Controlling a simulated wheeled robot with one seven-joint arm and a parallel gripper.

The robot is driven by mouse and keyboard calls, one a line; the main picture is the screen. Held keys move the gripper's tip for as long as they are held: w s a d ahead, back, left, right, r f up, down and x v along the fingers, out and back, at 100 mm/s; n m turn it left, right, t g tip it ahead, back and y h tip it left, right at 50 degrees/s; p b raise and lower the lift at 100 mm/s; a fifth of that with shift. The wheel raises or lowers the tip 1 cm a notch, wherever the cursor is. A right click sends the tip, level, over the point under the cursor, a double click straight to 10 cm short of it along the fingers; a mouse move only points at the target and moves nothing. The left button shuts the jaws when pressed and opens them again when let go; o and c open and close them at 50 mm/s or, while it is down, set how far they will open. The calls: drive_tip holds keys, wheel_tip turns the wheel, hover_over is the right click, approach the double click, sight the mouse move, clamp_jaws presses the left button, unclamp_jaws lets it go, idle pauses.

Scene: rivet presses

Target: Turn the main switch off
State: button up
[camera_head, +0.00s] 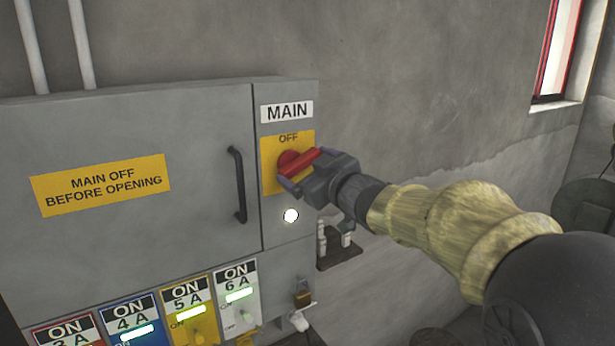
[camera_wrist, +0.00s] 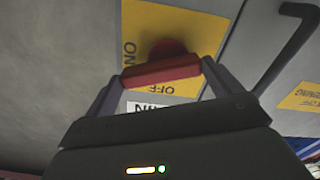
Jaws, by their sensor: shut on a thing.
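The main switch is a red rotary handle (camera_head: 296,162) on a yellow plate (camera_head: 268,180) under a MAIN label (camera_head: 287,111). OFF is printed at the plate's top. My gripper (camera_head: 305,168) reaches in from the right and is shut on the handle. In the wrist view, the red handle (camera_wrist: 160,71) spans the space between my two fingers (camera_wrist: 160,76), with a finger at each end. The ON mark (camera_wrist: 129,52) shows there to the left of the handle; OFF shows below it. In the head view, my gripper hides the plate's right part.
A white lamp (camera_head: 290,215) is lit below the plate. A grey cabinet door (camera_head: 130,230) with a black handle (camera_head: 237,185) is at left. Several ON-labelled breaker switches (camera_head: 188,310) line the bottom. A padlock (camera_head: 303,298) hangs at lower right. Bare wall lies right of the cabinet.

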drive_tip(key=n+b, duration=0.1)
drive_tip(key=n, duration=0.2)
drive_tip(key=n+b, duration=0.2)
drive_tip(key=n, duration=0.1)
drive_tip(key=shift+s+a+r+n, duration=0.1)
drive_tip(key=shift+a+n, duration=0.05)
drive_tip(key=shift+n, duration=0.15)
drive_tip(key=n+b, duration=0.2)
drive_tip(key=n, duration=0.1)
drive_tip(key=shift+s+a+r+n, duration=0.1)
drive_tip(key=shift+a+n, duration=0.05)
drive_tip(key=shift+n, duration=0.15)
drive_tip(key=shift+s+a+r+n+b, duration=0.1)
drive_tip(key=shift+n+b, duration=0.35)
drive_tip(key=shift+n, duration=0.35)
drive_tip(key=shift+a+n+b, duration=0.1)
drive_tip(key=shift+n+b, duration=0.3)
drive_tip(key=shift+n, duration=0.4)
drive_tip(key=o, duration=0.7)
drive_tip(key=shift+d, duration=0.1)
